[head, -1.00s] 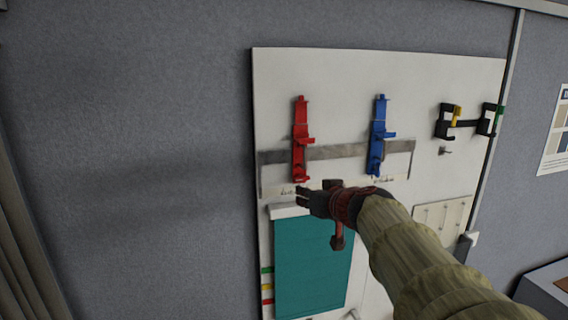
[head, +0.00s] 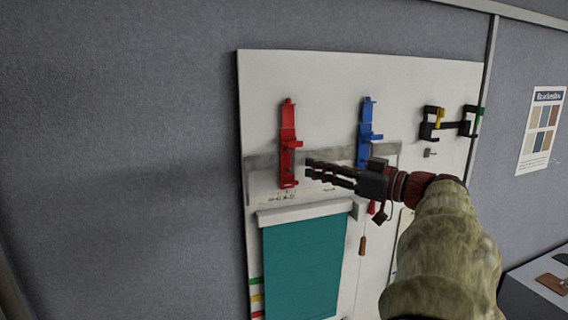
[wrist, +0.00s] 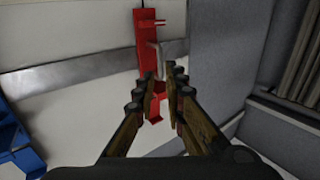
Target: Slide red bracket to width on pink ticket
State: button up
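The red bracket (head: 288,145) hangs upright on a grey metal rail (head: 262,165) on the white board. It also shows in the wrist view (wrist: 147,35), straight ahead, its lower part between and behind my fingers. My gripper (head: 308,169) is just right of the bracket's lower end, fingers pointing left. In the wrist view my gripper (wrist: 163,80) has a narrow gap between its fingertips, with nothing clearly held. Whether a finger touches the bracket I cannot tell. I see no pink ticket; small handwritten marks (head: 282,198) lie below the rail.
A blue bracket (head: 366,135) sits on the same rail to the right, behind my gripper. Below is a teal panel (head: 300,265) under a white bar (head: 300,211). Black clamps (head: 432,122) hang at the right. The board left of the red bracket is clear.

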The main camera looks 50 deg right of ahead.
aim_at(292, 170)
jog(key=w, duration=0.2)
jog(key=w+p, duration=0.1)
jog(key=w, duration=0.2)
jog(key=w+p, duration=0.1)
jog(key=w, duration=0.1)
jog(key=shift+w+a, duration=0.25)
jog(key=shift+a, duration=0.1)
jog(key=shift+c, duration=0.3)
grip_shut()
jog(key=b, duration=0.3)
jog(key=shift+f, duration=0.2)
jog(key=shift+a+r+b, duration=0.1)
jog(key=shift+b, duration=0.5)
jog(key=shift+r, duration=0.1)
jog(key=shift+o, duration=0.3)
grip_release()
